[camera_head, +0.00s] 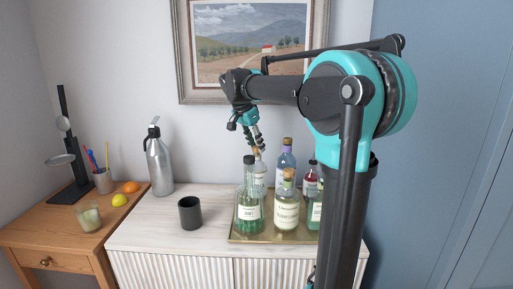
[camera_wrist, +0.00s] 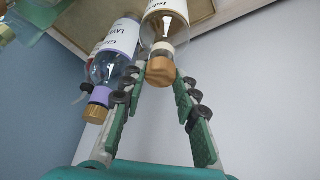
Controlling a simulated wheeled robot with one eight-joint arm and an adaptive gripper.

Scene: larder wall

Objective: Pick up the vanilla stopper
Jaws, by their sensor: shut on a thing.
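My gripper (camera_head: 258,147) reaches down over the back of the bottle group in the head view. In the wrist view my gripper (camera_wrist: 161,76) has its green fingers shut on a tan cork-like stopper (camera_wrist: 160,71). The stopper sits at the mouth of a clear bottle (camera_wrist: 165,28) with a white label; the label is cut off, so I cannot read it as vanilla. In the head view this bottle (camera_head: 260,168) is largely hidden behind a green bottle, and its stopper is mostly covered by my fingers.
A lavender bottle with a gold-topped stopper (camera_wrist: 96,113) stands close beside the held one. A green bottle (camera_head: 250,207), a pale bottle (camera_head: 287,212) and others crowd the gold tray (camera_head: 270,238). A dark cup (camera_head: 190,213) and steel flask (camera_head: 158,160) stand to the left.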

